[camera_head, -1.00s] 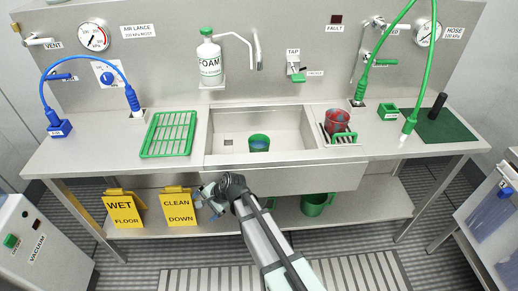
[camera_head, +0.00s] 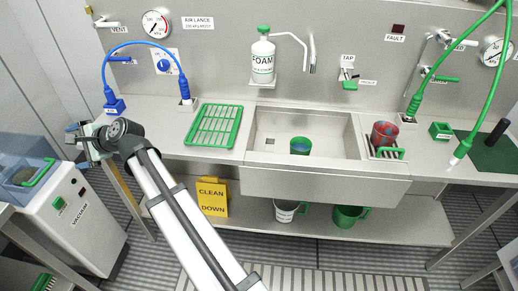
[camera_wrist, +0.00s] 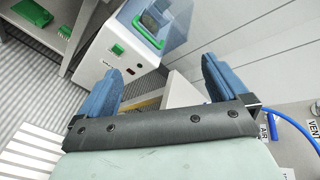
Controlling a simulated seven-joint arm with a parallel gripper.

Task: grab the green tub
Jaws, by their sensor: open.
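A green tub (camera_head: 300,146) with a blue inside stands in the steel sink at the centre of the head view. A green mug-like tub with a handle (camera_head: 349,216) stands on the shelf below the bench. My gripper (camera_head: 76,140) is at the far left of the head view, beside the bench and above the vacuum unit, far from both. In the wrist view my gripper (camera_wrist: 162,78) shows two blue fingers spread wide with nothing between them. Neither tub can be made out in the wrist view.
The vacuum unit (camera_head: 80,215) stands left, its clear bin with a green handle (camera_wrist: 148,35) in the wrist view. A green rack (camera_head: 215,127), a red tub (camera_head: 384,134) and a foam bottle (camera_head: 263,56) are at the bench. A white cup (camera_head: 287,211) and yellow sign (camera_head: 212,197) are below.

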